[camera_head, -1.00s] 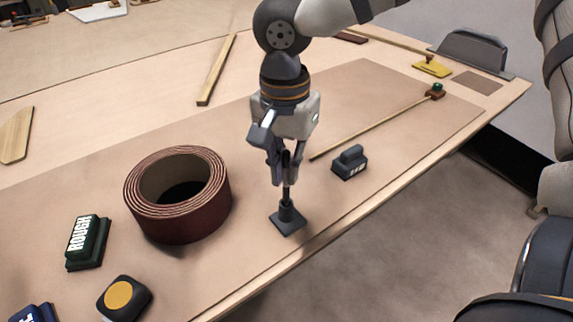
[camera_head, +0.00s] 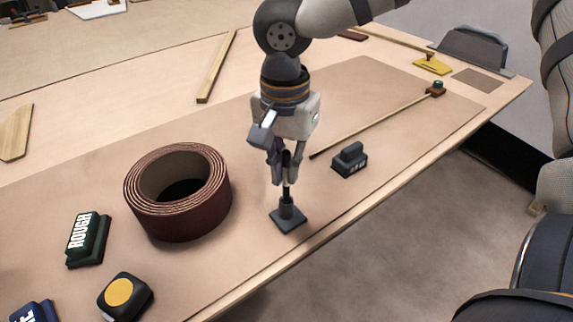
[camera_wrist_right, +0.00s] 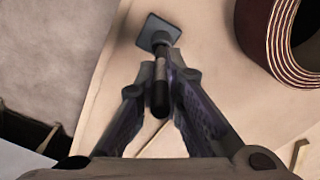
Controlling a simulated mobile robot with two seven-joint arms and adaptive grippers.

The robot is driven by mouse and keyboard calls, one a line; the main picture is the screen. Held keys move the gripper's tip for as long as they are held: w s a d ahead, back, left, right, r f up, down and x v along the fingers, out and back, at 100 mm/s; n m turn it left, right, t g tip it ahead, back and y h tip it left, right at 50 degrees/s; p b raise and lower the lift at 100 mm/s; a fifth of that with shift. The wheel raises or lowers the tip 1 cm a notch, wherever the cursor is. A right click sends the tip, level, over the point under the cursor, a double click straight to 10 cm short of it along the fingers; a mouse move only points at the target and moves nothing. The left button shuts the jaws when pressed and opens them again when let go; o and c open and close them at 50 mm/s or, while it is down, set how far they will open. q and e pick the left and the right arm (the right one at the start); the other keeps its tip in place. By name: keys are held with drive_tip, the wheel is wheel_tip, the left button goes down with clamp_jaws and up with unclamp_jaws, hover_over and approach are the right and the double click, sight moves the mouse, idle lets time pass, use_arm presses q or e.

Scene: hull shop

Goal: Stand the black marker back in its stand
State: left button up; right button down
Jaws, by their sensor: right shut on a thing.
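The black marker (camera_head: 286,161) is upright between the fingers of my right gripper (camera_head: 285,180), which is shut on it. The marker also shows in the right wrist view (camera_wrist_right: 160,97), with a pale band partway along it. The dark stand (camera_head: 288,217), a square base with a short upright socket, is directly under the gripper near the table's front edge. It shows at the top of the right wrist view (camera_wrist_right: 157,31). The marker's lower end meets the socket; how deep it sits inside is hidden. My left gripper is not in view.
A dark red abrasive roll (camera_head: 178,193) stands left of the gripper. A small dark block (camera_head: 350,160) is close on the right, with a thin rod (camera_head: 370,126) behind it. A green block (camera_head: 88,239) and a yellow-topped box (camera_head: 124,297) lie at front left.

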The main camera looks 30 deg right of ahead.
drive_tip(key=shift+f, duration=0.65)
idle(0.9)
drive_tip(key=c, duration=1.6)
unclamp_jaws()
drive_tip(key=shift+c, duration=0.2)
drive_tip(key=shift+r, duration=0.1)
wheel_tip(320, 180, up, 12)
drive_tip(key=shift+f, duration=0.1)
